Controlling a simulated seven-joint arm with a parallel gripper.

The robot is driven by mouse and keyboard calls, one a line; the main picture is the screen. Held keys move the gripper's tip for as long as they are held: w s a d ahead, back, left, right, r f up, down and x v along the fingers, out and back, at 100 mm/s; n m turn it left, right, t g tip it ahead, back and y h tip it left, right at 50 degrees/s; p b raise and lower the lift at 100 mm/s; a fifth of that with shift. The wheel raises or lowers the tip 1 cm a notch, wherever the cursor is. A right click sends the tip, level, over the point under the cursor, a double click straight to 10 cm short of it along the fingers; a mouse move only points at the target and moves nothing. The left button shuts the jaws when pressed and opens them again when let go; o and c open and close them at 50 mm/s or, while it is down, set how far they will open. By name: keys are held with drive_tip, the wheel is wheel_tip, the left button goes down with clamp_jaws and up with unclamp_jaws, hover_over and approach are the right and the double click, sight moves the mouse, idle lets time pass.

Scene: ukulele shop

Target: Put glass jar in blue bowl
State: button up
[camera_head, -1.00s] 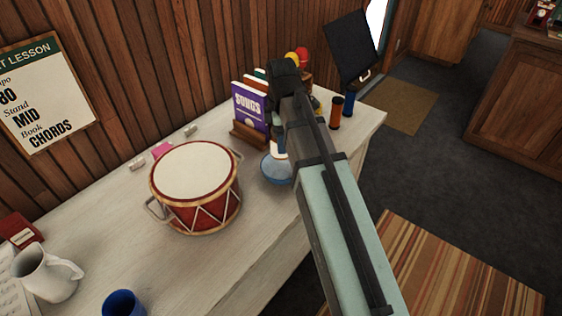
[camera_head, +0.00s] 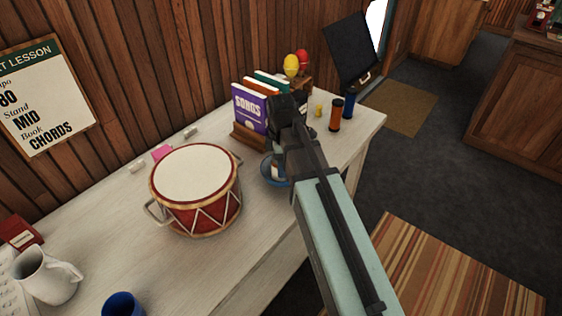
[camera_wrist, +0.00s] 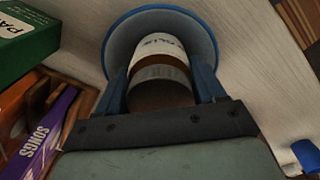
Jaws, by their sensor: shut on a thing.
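The glass jar (camera_wrist: 160,74), brownish with a white lettered label, is between the two blue fingers of my gripper (camera_wrist: 162,88) in the wrist view. My gripper is shut on it. The blue bowl (camera_wrist: 209,36) shows around and behind the jar's far end. In the head view the jar (camera_head: 276,172) shows against the inside of the blue bowl (camera_head: 264,171), beside my arm, which hides the fingers and the bowl's right part. I cannot tell whether the jar touches the bowl's bottom.
A red drum (camera_head: 197,190) stands left of the bowl. A wooden holder with a purple songbook (camera_head: 248,108) is close behind it. An orange-brown cylinder (camera_head: 336,114) and a blue cylinder (camera_head: 349,104) stand near the table's right end.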

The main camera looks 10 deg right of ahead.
drive_tip(key=shift+f, duration=0.1)
drive_tip(key=o, duration=1.3)
wheel_tip(320, 180, up, 12)
drive_tip(key=shift+r, duration=0.15)
idle(0.3)
